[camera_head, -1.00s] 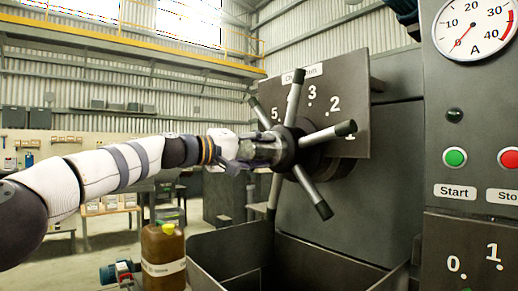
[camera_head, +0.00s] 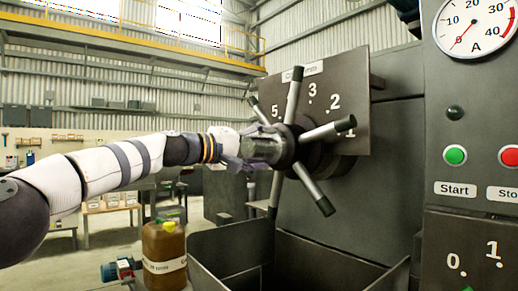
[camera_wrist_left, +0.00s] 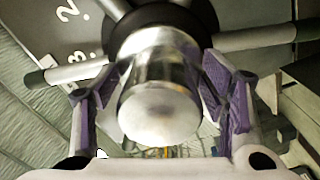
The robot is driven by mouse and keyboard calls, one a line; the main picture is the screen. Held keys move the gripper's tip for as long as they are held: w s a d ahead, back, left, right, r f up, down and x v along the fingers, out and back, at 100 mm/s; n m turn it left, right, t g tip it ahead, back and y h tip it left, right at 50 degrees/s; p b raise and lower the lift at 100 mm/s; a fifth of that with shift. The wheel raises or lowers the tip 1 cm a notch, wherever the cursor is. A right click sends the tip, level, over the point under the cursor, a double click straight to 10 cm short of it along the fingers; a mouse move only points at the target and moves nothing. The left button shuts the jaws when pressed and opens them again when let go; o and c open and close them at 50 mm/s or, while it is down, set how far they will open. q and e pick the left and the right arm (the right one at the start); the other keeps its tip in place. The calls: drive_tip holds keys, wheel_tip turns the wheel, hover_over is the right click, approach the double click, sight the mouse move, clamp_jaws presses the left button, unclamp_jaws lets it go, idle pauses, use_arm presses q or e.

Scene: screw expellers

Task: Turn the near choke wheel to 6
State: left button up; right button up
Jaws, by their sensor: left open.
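The near choke wheel (camera_head: 316,192) is a dark hub with several grey, black-tipped spokes, in the middle of the head view. Its numbered plate (camera_head: 350,88) behind shows 5, 3, 2 and 1, partly covered by spokes; I cannot make out a pointer or a 6. My left gripper (camera_head: 262,150) is at the front of the hub. In the left wrist view, its purple-padded fingers (camera_wrist_left: 160,92) are open on either side of the shiny hub cylinder (camera_wrist_left: 158,85); I cannot tell whether they touch it. My right gripper is not in view.
An open dark metal bin (camera_head: 222,238) lies below the wheel. A brown jug (camera_head: 164,245) stands left of it. At the right is a control panel with a green Start button (camera_head: 455,155), a red button (camera_head: 509,156) and an ammeter (camera_head: 474,27).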

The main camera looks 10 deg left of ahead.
use_arm(q)
drive_tip(key=v, duration=1.2)
